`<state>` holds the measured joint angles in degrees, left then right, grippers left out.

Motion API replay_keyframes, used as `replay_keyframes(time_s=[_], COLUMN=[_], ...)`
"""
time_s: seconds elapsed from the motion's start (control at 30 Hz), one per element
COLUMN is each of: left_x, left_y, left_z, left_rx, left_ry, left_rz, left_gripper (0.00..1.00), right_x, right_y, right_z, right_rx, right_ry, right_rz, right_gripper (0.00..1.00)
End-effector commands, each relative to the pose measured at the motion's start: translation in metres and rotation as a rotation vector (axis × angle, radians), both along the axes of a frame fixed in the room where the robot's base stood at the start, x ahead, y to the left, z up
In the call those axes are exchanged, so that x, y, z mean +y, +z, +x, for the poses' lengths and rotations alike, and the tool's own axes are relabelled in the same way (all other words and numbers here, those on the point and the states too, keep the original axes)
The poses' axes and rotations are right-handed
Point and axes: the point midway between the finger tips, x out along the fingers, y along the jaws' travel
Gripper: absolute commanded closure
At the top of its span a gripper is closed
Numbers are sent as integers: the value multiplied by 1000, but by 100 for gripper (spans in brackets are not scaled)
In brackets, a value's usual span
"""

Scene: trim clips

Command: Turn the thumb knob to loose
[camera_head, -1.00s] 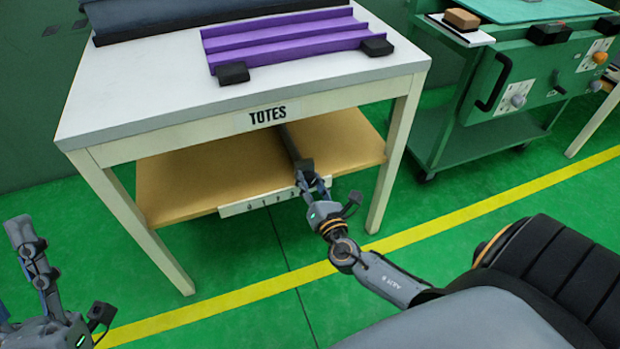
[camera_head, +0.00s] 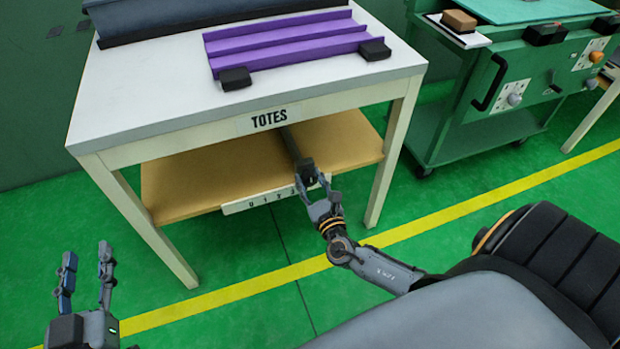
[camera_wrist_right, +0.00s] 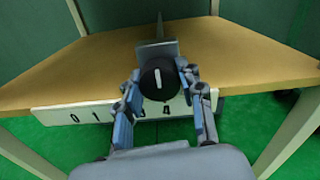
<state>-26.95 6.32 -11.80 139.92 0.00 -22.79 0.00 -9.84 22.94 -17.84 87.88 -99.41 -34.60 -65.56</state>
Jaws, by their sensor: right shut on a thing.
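The thumb knob (camera_wrist_right: 150,84) is round and black with a white mark, which stands close to upright in the right wrist view. It sits at the front end of a dark bar (camera_wrist_right: 157,48) on the lower wooden shelf. My right gripper (camera_head: 315,187) is shut on the knob; in the right wrist view its fingers (camera_wrist_right: 159,82) lie on both sides of it. A white number strip (camera_wrist_right: 75,117) runs along the shelf edge behind the fingers, partly hidden. My left gripper (camera_head: 86,264) is open and empty over the floor at lower left.
The table marked TOTES (camera_head: 110,112) carries a purple ridged piece (camera_head: 285,45) with black end blocks. Its legs (camera_head: 395,150) flank the shelf (camera_head: 190,185). A green cart (camera_head: 440,125) stands at right. Open floor lies in front.

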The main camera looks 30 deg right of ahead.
Motion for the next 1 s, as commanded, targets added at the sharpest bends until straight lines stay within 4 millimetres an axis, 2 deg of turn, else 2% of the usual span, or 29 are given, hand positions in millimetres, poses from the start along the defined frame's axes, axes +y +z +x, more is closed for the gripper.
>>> replay_keyframes(time_s=[0.47,0.5,0.6,0.87,1.0], left_x=[1,1,1,1,1], left_y=[-4,-4,-4,-4,-4], left_z=[0,0,0,0,0], left_rx=[21,21,21,20,21], left_ry=[1,1,1,1,2], left_rz=[6,5,5,5,6], left_gripper=[60,60,60,60,60], right_x=[0,0,0,0,1], right_y=[-2,-2,-2,-1,-1], right_z=[-1,-1,-1,0,-6], right_rx=[8,8,7,4,5], right_ry=[0,0,0,1,1], right_rz=[-15,-15,-14,-12,-13], right_gripper=[93,58,38,38,38])
